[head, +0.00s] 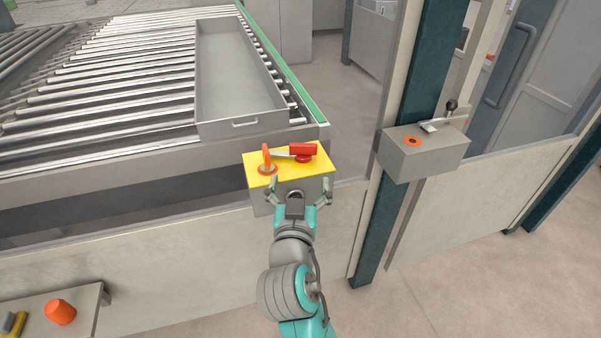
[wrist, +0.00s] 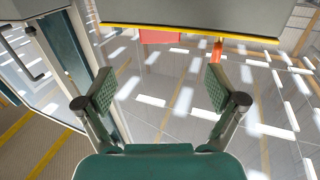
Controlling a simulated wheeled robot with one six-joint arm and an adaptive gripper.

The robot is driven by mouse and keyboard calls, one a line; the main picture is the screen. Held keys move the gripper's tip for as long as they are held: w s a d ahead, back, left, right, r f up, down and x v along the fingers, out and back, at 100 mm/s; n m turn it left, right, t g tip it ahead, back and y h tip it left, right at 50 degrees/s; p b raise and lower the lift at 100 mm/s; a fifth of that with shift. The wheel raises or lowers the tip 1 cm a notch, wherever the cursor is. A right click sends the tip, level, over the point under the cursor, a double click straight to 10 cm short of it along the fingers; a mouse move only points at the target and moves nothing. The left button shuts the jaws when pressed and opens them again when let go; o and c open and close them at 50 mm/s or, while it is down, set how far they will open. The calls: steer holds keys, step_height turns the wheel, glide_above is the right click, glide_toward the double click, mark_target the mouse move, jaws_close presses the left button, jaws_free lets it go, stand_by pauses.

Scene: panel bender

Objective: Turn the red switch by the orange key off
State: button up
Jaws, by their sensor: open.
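A grey box with a yellow top (head: 251,170) stands at the corner of the roller table. On it lies the red switch (head: 303,149), its handle pointing right, with a grey bar reaching left towards the orange key (head: 266,160). My gripper (head: 299,188) is open and empty at the near face of the box, below the switch. In the wrist view my gripper (wrist: 160,90) has its fingers spread wide. The yellow edge (wrist: 190,32) crosses the top there, with part of the red switch (wrist: 160,37) and orange key (wrist: 217,50) showing beyond it.
A grey tray (head: 235,80) lies on the rollers behind the box. A second grey box (head: 425,158) with a lever and an orange ring hangs on the post at right. An orange button (head: 61,312) is at lower left. Floor is clear at lower right.

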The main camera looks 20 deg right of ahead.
mark_target(302, 150)
steer(key=shift+s, duration=0.1)
steer(key=x, duration=1.1)
stand_by(0.5)
steer(key=c, duration=1.7)
steer(key=shift+a+m+g+h, duration=0.15)
steer(key=shift+m+g+h, duration=0.4)
steer(key=shift+h, duration=0.45)
steer(key=shift+m+g+h, duration=0.45)
steer(key=shift+m+h, duration=0.3)
steer(key=shift+h, duration=0.25)
